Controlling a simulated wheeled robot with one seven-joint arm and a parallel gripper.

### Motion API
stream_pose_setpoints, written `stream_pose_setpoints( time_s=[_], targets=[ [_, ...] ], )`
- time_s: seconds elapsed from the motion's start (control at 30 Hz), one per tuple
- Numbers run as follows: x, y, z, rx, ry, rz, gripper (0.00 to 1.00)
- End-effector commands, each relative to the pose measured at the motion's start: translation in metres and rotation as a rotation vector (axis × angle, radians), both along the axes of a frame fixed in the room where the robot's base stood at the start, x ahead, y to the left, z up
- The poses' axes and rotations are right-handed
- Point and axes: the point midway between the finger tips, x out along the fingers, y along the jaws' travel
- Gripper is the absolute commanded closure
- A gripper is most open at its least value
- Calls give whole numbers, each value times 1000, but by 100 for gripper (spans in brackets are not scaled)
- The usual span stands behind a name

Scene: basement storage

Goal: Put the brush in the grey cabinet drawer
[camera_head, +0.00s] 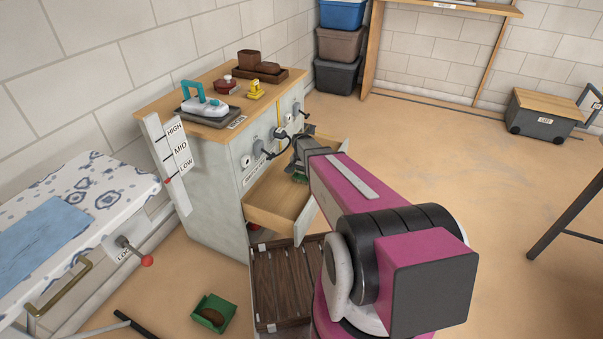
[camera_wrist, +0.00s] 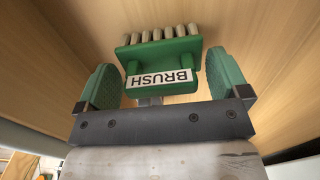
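The grey cabinet (camera_head: 217,195) stands against the wall with a wooden top. Its wooden drawer (camera_head: 270,216) is pulled out, and the drawer's wood fills the background of the wrist view (camera_wrist: 50,60). The green brush (camera_wrist: 160,60), with pale bristles and a "BRUSH" label, is over the drawer's inside. Whether it rests on the drawer floor is unclear. My gripper (camera_wrist: 165,80) is open, with its green-padded fingers on either side of the brush and small gaps visible. In the head view my arm partly hides the gripper and drawer; a bit of green shows there.
On the cabinet top are a teal-handled iron-like object (camera_head: 205,106), a red pot (camera_head: 225,85), a yellow item (camera_head: 255,90) and a brown tray (camera_head: 268,75). A dark slatted surface (camera_head: 285,285) lies below the drawer. A green dustpan (camera_head: 212,314) is on the floor; the right floor is mostly clear.

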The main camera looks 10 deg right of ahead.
Motion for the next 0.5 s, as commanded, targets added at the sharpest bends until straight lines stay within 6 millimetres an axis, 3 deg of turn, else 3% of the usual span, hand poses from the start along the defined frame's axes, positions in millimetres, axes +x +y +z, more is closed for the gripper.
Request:
stream_pose_setpoints(
  time_s=[0.33,0.5],
  targets=[
    [0,0,2,0,0,0,6],
    [-1,0,14,0,0,0,6]
  ],
)
